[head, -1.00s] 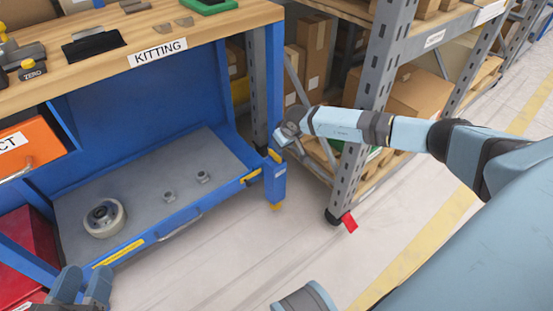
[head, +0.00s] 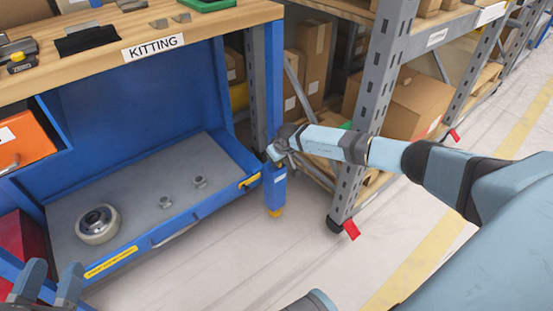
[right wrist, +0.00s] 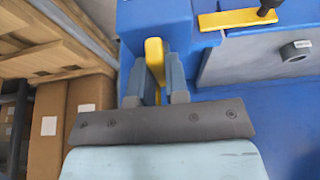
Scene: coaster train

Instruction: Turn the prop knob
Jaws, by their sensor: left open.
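A yellow piece (right wrist: 155,58) stands between the two fingers of my right gripper (right wrist: 158,82) in the right wrist view. I cannot tell whether the fingers press on it. Above right is a yellow bar (right wrist: 232,20) with a black knob (right wrist: 266,12); which part is the prop knob is unclear. In the head view my right gripper (head: 274,152) is at the blue corner post (head: 276,190) of the kitting bench, by the lower tray's right end. My left gripper (head: 50,278) is open and empty at the lower left.
The lower grey tray (head: 130,215) carries a wheel (head: 97,224) and two small metal parts. An orange drawer (head: 22,140) stands out at the left. A metal shelving rack (head: 375,100) with cardboard boxes is close to the right of the bench. The floor in front is clear.

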